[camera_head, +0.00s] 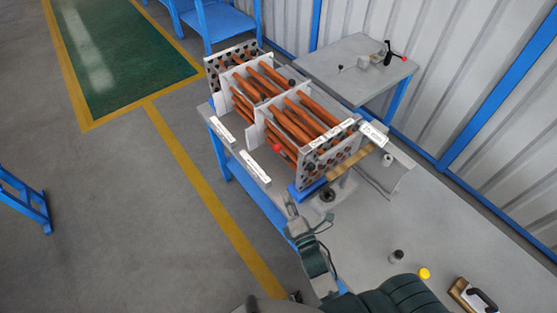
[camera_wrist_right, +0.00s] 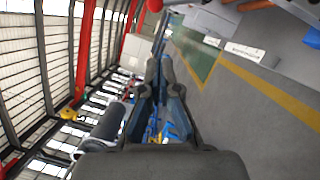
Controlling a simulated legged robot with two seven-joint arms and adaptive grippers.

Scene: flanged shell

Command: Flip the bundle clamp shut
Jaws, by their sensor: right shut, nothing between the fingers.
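The tube bundle (camera_head: 292,120), several copper-coloured tubes through pale upright plates, lies on the workbench in the head view. A red ball knob (camera_head: 277,148) shows at its near left side; it looks like the clamp's handle end, but the rest of the clamp is too small to make out. A red ball also shows at the top edge of the wrist view (camera_wrist_right: 155,4). My right gripper (camera_head: 290,205) is shut and empty, beside the bench's left edge, below and apart from the knob. Its closed fingers show in the wrist view (camera_wrist_right: 160,70). My left gripper is not visible.
A grey side table (camera_head: 345,65) behind holds a black lever with a red tip (camera_head: 388,52). A flange-like part (camera_head: 327,195), a dark knob (camera_head: 397,255), a yellow cap (camera_head: 424,273) and a wooden-backed brush (camera_head: 472,295) stand on the bench. Its right middle is clear.

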